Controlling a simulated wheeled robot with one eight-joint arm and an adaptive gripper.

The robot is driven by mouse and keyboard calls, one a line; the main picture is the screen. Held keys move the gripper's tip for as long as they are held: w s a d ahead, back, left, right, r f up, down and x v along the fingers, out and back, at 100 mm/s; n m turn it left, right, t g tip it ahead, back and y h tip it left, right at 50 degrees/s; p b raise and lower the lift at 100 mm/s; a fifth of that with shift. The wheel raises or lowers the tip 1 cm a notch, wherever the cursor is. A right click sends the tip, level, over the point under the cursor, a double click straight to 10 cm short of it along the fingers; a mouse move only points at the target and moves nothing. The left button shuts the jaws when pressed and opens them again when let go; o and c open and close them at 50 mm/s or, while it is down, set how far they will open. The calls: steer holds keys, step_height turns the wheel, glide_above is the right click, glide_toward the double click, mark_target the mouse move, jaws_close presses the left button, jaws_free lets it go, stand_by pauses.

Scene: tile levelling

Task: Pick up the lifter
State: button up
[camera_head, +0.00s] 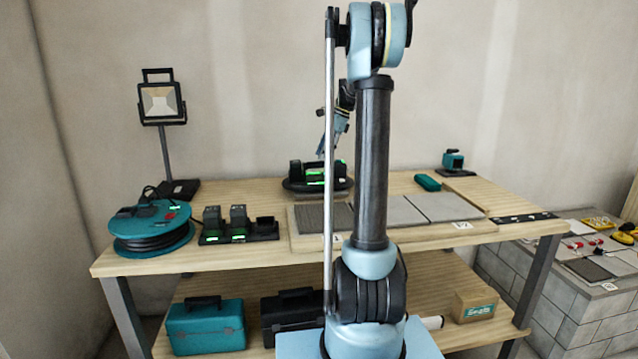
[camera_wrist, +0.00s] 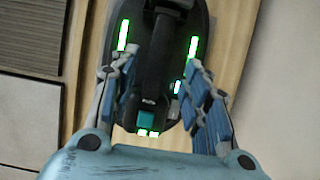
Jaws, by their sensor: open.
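The lifter (camera_head: 292,184) is a black oval device with a raised handle and green lights. It stands at the back middle of the wooden workbench, behind the tiles. In the wrist view the lifter (camera_wrist: 165,75) lies under and between my gripper's fingers, its dark handle running lengthwise between them. My gripper (camera_wrist: 165,85) is open, with one blue-padded finger on each side of the handle. I cannot tell whether the fingers touch it. In the head view my gripper (camera_head: 330,150) is above the lifter, partly hidden by my arm.
Grey tiles (camera_head: 447,207) lie on a board in front of the lifter. A cable reel (camera_head: 150,228), a battery charger (camera_head: 238,225) and a work lamp (camera_head: 160,103) stand on the left. A teal case (camera_head: 427,182) and a small teal tool (camera_head: 453,160) are at the right.

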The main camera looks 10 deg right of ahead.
mark_target(321, 162)
steer(key=shift+x, duration=2.65)
steer(key=shift+s+d, duration=0.1)
steer(key=shift+s, duration=0.05)
jaws_close()
